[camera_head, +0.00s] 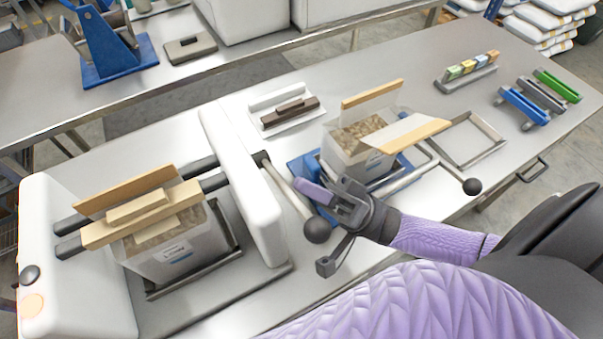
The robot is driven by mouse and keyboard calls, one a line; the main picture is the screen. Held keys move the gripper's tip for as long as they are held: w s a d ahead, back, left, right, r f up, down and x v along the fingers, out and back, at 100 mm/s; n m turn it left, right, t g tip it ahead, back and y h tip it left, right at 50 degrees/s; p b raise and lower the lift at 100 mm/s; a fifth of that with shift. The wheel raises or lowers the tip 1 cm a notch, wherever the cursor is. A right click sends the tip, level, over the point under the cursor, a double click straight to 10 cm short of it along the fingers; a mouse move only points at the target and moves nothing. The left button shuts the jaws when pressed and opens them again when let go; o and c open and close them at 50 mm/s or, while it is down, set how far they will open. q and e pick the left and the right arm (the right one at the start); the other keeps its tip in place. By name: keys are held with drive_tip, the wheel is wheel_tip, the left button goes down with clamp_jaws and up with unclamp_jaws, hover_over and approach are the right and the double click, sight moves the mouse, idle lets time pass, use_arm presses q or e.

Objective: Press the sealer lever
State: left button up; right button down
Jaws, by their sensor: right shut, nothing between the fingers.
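The white sealer (243,185) stands at the left of the bench, with dark rods joining its two white housings. Its metal lever (288,188) slopes down to the right from the inner housing and ends in a dark round knob (317,231). A bag with a wooden-edged top (172,250) stands between the housings. My left gripper is out of view.
A second open bag (347,155) stands in a blue holder, beside a rod with a black knob (472,186). An empty metal tray (470,138), a block rack (467,72) and coloured clips (523,106) lie right. A white-and-brown tool (284,108) lies behind.

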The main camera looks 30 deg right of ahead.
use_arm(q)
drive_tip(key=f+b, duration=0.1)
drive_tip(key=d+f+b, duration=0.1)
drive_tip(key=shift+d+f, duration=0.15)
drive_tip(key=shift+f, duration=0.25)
use_arm(e)
drive_tip(key=f, duration=0.1)
drive_tip(key=s+f+n+g+y, duration=0.1)
drive_tip(key=f, duration=0.1)
drive_tip(key=shift+s, duration=0.1)
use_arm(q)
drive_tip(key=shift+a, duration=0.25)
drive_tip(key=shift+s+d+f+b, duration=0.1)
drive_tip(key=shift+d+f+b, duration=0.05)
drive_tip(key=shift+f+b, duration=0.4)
use_arm(e)
drive_tip(key=s+d, duration=0.6)
drive_tip(key=d, duration=0.5)
drive_tip(key=shift+s+d+f, duration=0.15)
drive_tip(key=shift+d+f, duration=0.05)
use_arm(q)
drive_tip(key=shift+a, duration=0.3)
